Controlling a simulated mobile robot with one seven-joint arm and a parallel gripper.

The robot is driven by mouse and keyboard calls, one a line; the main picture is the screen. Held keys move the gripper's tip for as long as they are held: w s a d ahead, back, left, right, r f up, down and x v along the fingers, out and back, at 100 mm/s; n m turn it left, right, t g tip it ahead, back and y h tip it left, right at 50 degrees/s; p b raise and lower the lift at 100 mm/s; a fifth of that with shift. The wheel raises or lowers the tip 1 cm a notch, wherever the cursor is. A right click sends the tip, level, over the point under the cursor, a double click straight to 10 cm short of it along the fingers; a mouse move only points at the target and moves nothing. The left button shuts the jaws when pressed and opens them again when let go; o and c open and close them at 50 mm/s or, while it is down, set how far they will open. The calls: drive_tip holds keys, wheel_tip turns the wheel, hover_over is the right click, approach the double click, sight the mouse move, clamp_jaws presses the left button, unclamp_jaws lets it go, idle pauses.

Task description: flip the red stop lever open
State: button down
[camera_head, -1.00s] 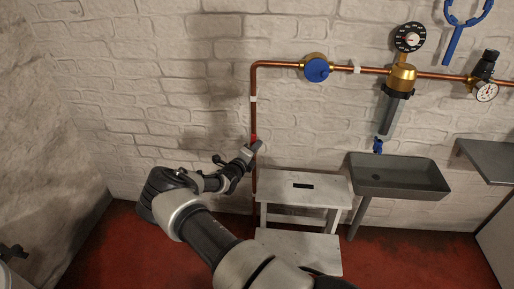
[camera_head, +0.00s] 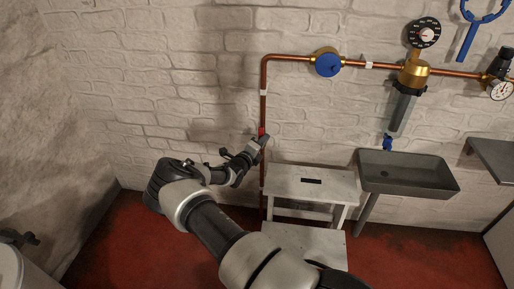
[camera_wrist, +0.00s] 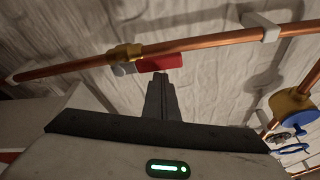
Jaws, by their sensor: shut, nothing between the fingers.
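The red stop lever (camera_wrist: 160,62) is on the copper pipe in the wrist view, beside a brass valve body (camera_wrist: 124,54). It lies roughly along the pipe in that view. In the head view only a small red part of the lever (camera_head: 262,132) shows on the vertical pipe. My gripper (camera_wrist: 165,76) is shut and empty, with its fingertips right at the lever's lower edge in the wrist view. I cannot tell whether they touch it. In the head view my gripper (camera_head: 263,142) is close to the pipe, just below the red part, and hides some of the valve.
The vertical copper pipe (camera_head: 263,110) runs along a white brick wall. A blue-handled valve (camera_head: 328,65) is on the upper pipe. A white step stool (camera_head: 290,182) stands right of my gripper, and a grey sink (camera_head: 405,185) is further right. Wall left of the pipe is clear.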

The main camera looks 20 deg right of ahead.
drive_tip(key=p+v, duration=0.3)
drive_tip(key=v, duration=1.4)
drive_tip(key=shift+p, duration=0.3)
drive_tip(key=shift+a, duration=0.15)
